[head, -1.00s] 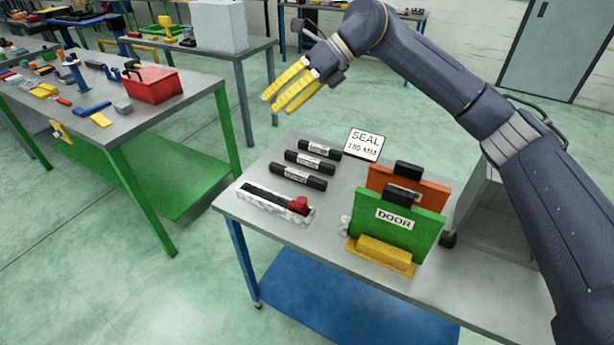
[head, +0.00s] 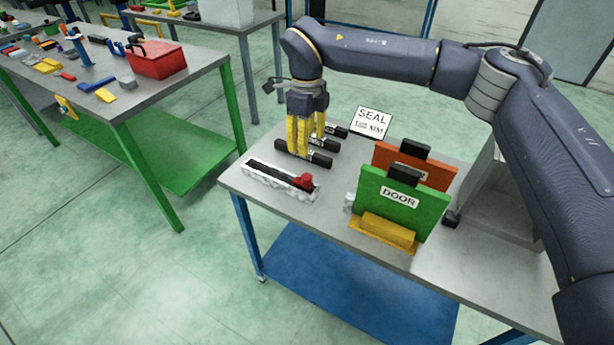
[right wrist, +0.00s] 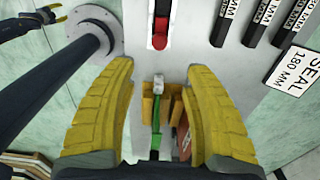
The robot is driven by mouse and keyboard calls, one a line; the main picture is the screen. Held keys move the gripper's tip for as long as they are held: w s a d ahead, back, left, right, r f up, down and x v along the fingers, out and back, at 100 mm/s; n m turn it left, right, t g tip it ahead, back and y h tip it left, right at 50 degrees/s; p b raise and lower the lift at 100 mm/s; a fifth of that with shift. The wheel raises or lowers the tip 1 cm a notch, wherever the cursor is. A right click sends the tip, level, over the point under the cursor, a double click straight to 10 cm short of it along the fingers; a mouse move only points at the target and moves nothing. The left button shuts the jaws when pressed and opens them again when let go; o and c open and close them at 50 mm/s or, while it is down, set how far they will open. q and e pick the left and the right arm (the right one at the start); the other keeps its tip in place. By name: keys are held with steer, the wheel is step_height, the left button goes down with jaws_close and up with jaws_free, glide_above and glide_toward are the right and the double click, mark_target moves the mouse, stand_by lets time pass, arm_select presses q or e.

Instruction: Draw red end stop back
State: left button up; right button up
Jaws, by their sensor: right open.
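The red end stop (head: 304,182) sits at the right end of a pale cutting jig (head: 252,180) with a dark slot, at the front left of the near table. In the right wrist view the red end stop (right wrist: 159,40) lies beyond the fingertips, near the top middle. My right gripper (head: 305,145) points down with yellow fingers, overlapping the black seal strips in the head view. In the right wrist view its fingers (right wrist: 160,75) are wide apart with nothing gripped. A yellow-tipped dark gripper (right wrist: 50,15), seemingly my left, shows at upper left; its opening is unclear.
Several black seal strips (head: 302,154) lie behind the jig, beside a SEAL sign (head: 371,121). A green DOOR panel (head: 400,203) and an orange panel (head: 430,168) stand upright in a yellow holder (head: 385,232) to the right. A red toolbox (head: 155,58) is on another table.

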mark_target(307, 176)
step_height(307, 176, down, 13)
steer(key=shift+f, duration=0.15)
stand_by(0.4)
jaws_close()
stand_by(0.4)
